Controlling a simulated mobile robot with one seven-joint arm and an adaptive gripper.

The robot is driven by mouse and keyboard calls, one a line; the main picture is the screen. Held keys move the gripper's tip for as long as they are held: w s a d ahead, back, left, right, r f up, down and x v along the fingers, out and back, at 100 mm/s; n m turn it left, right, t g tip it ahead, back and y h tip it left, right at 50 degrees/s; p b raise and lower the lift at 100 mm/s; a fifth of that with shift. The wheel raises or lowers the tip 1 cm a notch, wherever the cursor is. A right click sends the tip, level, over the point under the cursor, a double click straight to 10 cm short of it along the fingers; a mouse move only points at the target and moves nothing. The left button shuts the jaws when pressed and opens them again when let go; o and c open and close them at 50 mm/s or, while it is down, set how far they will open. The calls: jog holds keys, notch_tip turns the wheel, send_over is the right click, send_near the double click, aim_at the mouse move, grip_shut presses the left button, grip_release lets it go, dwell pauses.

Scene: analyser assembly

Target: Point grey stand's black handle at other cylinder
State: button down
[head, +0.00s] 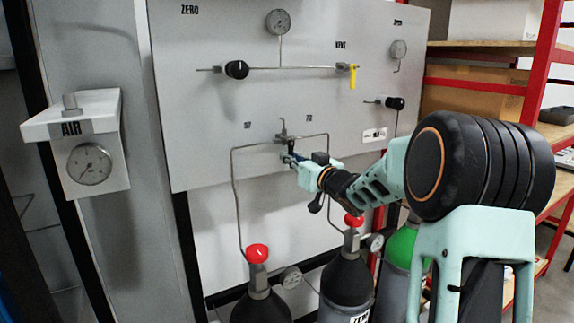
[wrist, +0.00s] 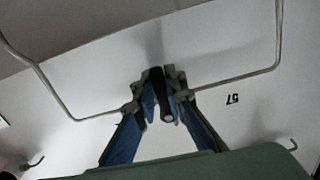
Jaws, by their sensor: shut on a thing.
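The grey stand (head: 190,130) is an upright panel with gauges and thin pipes. Its black handle (wrist: 158,80) sits where the left and right pipes meet, between my fingertips in the wrist view. In the head view my gripper (head: 290,158) is at this junction, low on the panel, and mostly covers the handle. In the wrist view my gripper (wrist: 158,98) has blue fingers on both sides of the handle and is shut on it. Two cylinders with red caps, the left one (head: 262,305) and the other one (head: 347,280), stand below. I cannot tell exactly which way the handle points.
A green-shouldered cylinder (head: 400,245) stands right of them, partly behind my arm. Other black knobs (head: 236,69) and a yellow handle (head: 353,77) are on the panel. An AIR gauge box (head: 90,165) stands at left. A red-framed shelf (head: 535,75) is at right.

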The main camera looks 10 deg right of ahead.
jog(key=shift+w+d+r+n+b, duration=0.2)
jog(key=shift+d+r+n+b, duration=0.8)
jog(key=shift+n, duration=2.05)
jog(key=shift+w+d+r+n+b, duration=0.3)
jog(key=shift+n+b, duration=1.35)
jog(key=shift+n, duration=1.45)
jog(key=shift+w+d+r+n+b, duration=0.15)
jog(key=shift+d+r+n+b, duration=0.9)
jog(key=shift+n, duration=2)
jog(key=shift+a+f+b, duration=0.3)
jog(key=shift+a+f, duration=0.05)
jog(key=c, duration=2)
grip_release()
jog(key=shift+o, duration=0.2)
jog(key=v, duration=1.2)
jog(key=shift+r, duration=0.1)
